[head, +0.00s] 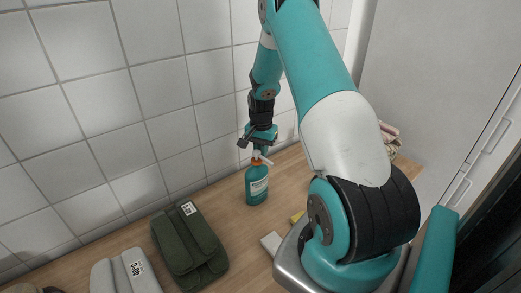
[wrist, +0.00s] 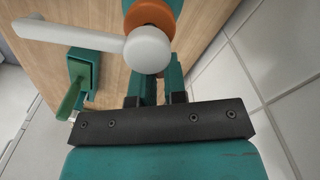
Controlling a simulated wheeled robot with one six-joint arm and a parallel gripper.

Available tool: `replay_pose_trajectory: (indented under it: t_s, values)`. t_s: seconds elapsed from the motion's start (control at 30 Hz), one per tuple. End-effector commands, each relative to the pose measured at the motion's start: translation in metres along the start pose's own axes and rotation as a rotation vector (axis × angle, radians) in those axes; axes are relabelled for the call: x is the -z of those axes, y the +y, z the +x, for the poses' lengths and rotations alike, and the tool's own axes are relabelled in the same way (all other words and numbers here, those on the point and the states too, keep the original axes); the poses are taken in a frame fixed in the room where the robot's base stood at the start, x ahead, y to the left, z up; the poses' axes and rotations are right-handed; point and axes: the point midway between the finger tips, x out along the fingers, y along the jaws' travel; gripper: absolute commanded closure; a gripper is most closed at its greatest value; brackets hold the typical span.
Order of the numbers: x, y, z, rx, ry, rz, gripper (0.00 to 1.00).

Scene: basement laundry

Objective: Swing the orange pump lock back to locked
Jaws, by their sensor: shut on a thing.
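A teal pump bottle (head: 257,186) with a pale label stands upright on the wooden counter near the tiled wall. The orange pump lock (wrist: 152,16) sits around its neck, below the white pump head (wrist: 147,50); the white spout points left in the wrist view. The lock also shows small in the head view (head: 257,161). My gripper (head: 259,146) is at the top of the bottle, pointing down. In the wrist view its narrow fingers (wrist: 160,82) are close together and reach toward the lock. Their tips and the gripped part are hidden behind the pump head.
A dark green folded pouch (head: 189,247) and a grey one (head: 126,272), both labelled, lie left of the bottle. A pale block (head: 271,243) and a yellow item (head: 297,217) lie in front, near my arm. Pinkish folded cloth (head: 389,131) is at the right. The tiled wall (head: 120,140) stands close behind.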

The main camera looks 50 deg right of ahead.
Motion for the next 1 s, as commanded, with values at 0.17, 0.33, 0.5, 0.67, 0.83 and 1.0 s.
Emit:
replay_pose_trajectory:
  t_s: [0.17,0.33,0.5,0.67,0.83,1.0]
  values:
    - [-0.001,0.009,0.001,0.001,0.000,0.210,1.00]
    - [-0.003,0.015,0.000,0.000,-0.001,0.390,1.00]
    - [-0.004,0.017,-0.001,0.001,-0.001,0.452,1.00]
    - [-0.004,0.017,-0.001,0.001,-0.001,0.451,1.00]
    - [-0.004,0.017,-0.001,0.001,0.000,0.450,0.67]
    - [-0.004,0.017,-0.001,0.001,0.000,0.449,0.62]
